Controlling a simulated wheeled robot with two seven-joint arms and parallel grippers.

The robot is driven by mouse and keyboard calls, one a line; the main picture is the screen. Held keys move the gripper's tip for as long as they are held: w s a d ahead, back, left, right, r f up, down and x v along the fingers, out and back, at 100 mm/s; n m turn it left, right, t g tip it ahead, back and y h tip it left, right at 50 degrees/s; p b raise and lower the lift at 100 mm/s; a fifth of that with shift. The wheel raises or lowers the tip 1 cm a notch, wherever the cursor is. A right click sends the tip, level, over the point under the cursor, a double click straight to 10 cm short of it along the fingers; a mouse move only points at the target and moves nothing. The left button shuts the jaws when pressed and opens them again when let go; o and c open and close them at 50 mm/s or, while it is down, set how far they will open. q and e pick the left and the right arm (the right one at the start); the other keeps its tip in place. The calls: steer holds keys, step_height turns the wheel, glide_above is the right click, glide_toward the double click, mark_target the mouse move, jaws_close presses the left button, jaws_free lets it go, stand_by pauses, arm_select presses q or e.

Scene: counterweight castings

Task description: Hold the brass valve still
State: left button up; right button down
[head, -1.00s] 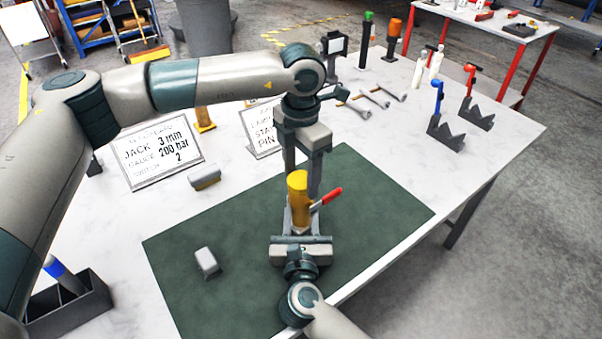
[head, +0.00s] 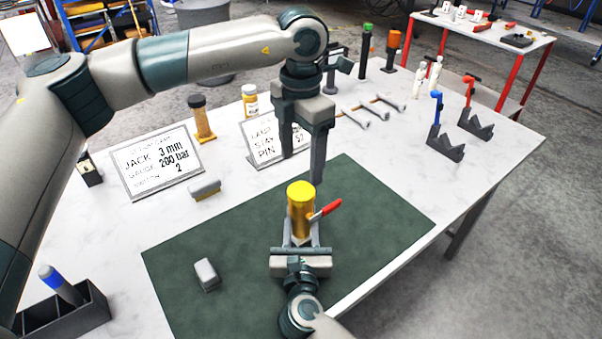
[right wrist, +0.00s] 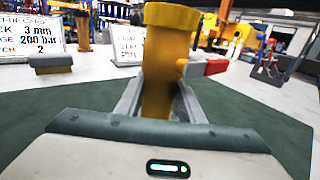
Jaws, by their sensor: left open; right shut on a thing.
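The brass valve (head: 301,212) is a yellow upright cylinder with a red lever pointing right, over the green mat (head: 220,240). My right gripper (head: 297,240) comes from the near side and is shut on the valve's lower part. In the right wrist view the valve (right wrist: 160,65) stands between the two fingers, leaning slightly. Its lowest end is hidden behind the gripper body. My left gripper (head: 302,168) points down above and behind the valve, open and empty, with its fingers apart from it.
A grey block (head: 206,274) lies on the mat's left. Sign cards (head: 157,160) and a brush-like block (head: 204,189) stand behind it. Several wrenches (head: 367,110) lie at the back. Notched stands (head: 445,143) are at right. A dark bin (head: 85,312) is at near left. The mat's right side is clear.

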arm_select(q)
steer(key=shift+r, duration=2.15)
arm_select(e)
steer(key=c, duration=1.1)
jaws_free()
steer(key=shift+s, duration=0.1)
arm_select(q)
step_height(320, 180, down, 4)
steer(key=b, duration=0.4)
steer(key=shift+f, duration=0.15)
arm_select(e)
steer(key=s, duration=1.6)
steer(key=shift+s+f, duration=0.1)
steer(key=shift+s, duration=0.5)
